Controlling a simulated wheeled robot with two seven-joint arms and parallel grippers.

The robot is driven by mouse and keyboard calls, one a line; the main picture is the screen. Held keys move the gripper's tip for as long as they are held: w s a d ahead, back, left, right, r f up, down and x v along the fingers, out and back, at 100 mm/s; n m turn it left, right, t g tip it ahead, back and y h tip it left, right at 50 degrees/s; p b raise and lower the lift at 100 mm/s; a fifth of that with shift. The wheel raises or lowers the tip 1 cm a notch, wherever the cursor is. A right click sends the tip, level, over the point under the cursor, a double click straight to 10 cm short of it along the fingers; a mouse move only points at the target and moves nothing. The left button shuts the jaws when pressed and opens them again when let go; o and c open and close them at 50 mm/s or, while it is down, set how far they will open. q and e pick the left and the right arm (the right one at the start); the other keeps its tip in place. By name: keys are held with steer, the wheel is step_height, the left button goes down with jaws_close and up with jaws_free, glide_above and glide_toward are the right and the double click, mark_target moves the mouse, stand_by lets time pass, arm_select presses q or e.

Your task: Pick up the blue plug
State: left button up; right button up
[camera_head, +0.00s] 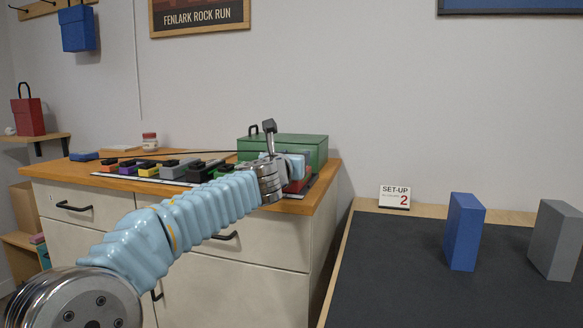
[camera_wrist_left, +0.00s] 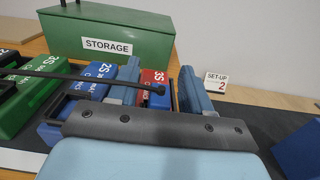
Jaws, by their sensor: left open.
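I cannot pick out a clearly recognisable blue plug. My left gripper (camera_head: 290,166) is at the right end of the wooden counter. In the left wrist view, its two light blue fingers (camera_wrist_left: 160,72) are spread apart. A red block marked 3S (camera_wrist_left: 154,80) shows between them, and a blue block marked 2S (camera_wrist_left: 92,85) lies just left of the left finger. A thin black rod or cable (camera_wrist_left: 95,78) crosses in front of the blue block and ends in a knob between the fingers. The gripper's body hides the lower parts of the blocks. My right gripper is not in view.
A green storage box (camera_head: 300,146) stands behind the gripper on the counter (camera_head: 130,184). Several coloured blocks line the counter to the left, with a small blue item (camera_head: 84,156) at its far left. A dark mat (camera_head: 400,270) at right bears blue (camera_head: 464,232) and grey (camera_head: 555,240) blocks.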

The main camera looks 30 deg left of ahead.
arm_select(q)
jaws_close()
steer(key=shift+r, duration=0.1)
